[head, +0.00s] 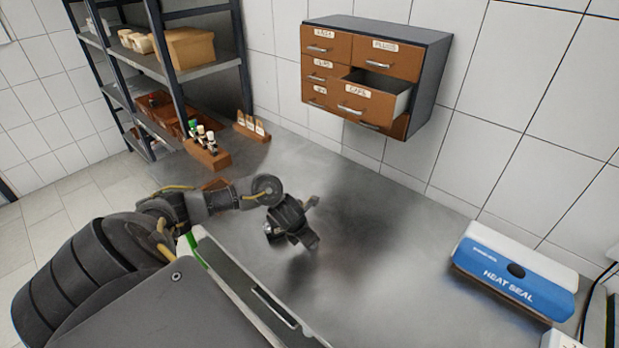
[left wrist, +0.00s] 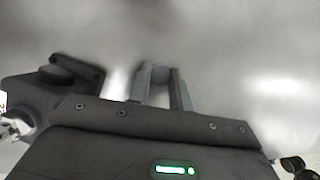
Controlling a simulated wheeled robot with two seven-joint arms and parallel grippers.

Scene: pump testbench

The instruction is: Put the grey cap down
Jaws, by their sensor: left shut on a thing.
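My left gripper (head: 311,203) hangs over the middle of the grey metal bench (head: 375,285) in the head view. In the left wrist view, the two fingers of my left gripper (left wrist: 160,84) are shut on a small grey cap (left wrist: 159,72), which sits between their tips. The bench surface lies behind it, blurred. I cannot tell from these views how high the cap is above the bench. In the head view the cap is too small to make out at the fingers. My right gripper is in neither view.
A drawer cabinet (head: 375,55) hangs on the wall; its CAPS drawer (head: 366,103) is pulled out. A blue and white heat sealer (head: 513,275) stands at right. A wooden rack with bottles (head: 207,153) and a smaller rack (head: 252,128) stand at the back left. The central bench is clear.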

